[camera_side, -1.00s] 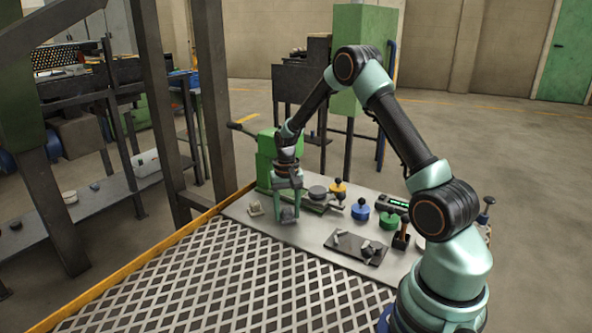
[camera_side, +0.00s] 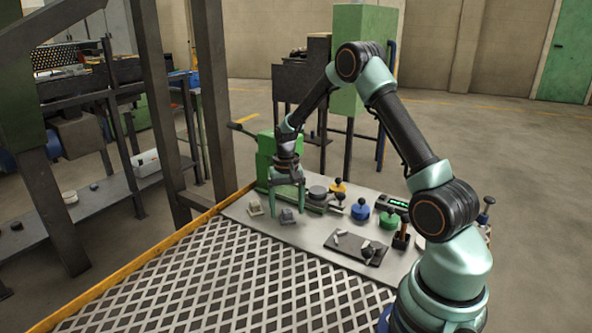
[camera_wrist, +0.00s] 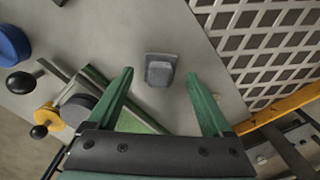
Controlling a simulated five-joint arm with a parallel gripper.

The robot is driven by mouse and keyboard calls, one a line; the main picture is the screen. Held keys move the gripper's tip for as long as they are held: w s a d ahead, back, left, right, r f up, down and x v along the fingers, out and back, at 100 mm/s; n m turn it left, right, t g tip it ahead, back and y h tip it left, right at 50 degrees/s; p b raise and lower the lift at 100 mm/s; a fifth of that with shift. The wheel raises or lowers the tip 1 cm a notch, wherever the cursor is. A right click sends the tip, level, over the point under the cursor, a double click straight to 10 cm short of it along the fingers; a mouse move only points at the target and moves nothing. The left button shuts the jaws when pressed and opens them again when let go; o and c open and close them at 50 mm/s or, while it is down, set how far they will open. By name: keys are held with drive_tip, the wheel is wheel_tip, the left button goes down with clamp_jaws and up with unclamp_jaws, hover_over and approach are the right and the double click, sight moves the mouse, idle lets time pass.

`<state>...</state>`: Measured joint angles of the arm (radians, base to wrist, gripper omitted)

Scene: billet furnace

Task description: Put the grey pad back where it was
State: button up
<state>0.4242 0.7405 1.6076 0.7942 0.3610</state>
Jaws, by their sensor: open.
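The grey pad (camera_side: 288,216), a small dark grey block on a flat base, sits on the light grey plate (camera_side: 308,232). It also shows in the wrist view (camera_wrist: 160,70), upright and apart from both fingers. My gripper (camera_side: 288,204) is open and empty just above the pad. In the wrist view my two green fingers (camera_wrist: 159,74) stand wide on either side of it, with clear gaps. A second, paler small block (camera_side: 255,208) sits on the plate to the left of the pad. Its exact shape is too small to tell.
A green press (camera_side: 268,163) with a dark round disc (camera_side: 318,192) stands behind the pad. Yellow (camera_side: 338,187), blue (camera_side: 360,210) and green (camera_side: 389,220) knobbed pieces stand to the right. A dark tray (camera_side: 340,249) holds several metal bits. Metal grating (camera_side: 230,280) lies in front.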

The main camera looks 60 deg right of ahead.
sight(287, 211)
wheel_tip(287, 211, up, 11)
drive_tip(key=s+a+r+n+t, duration=0.3)
drive_tip(key=s+a+r+n, duration=0.15)
drive_tip(key=a+r, duration=0.5)
drive_tip(key=s+a+r+n+t, duration=0.1)
drive_tip(key=s+a+n, duration=0.3)
drive_tip(key=s+a, duration=0.5)
drive_tip(key=shift+a+r+t, duration=0.25)
drive_tip(key=shift+a+t, duration=0.05)
drive_tip(key=shift+t, duration=0.5)
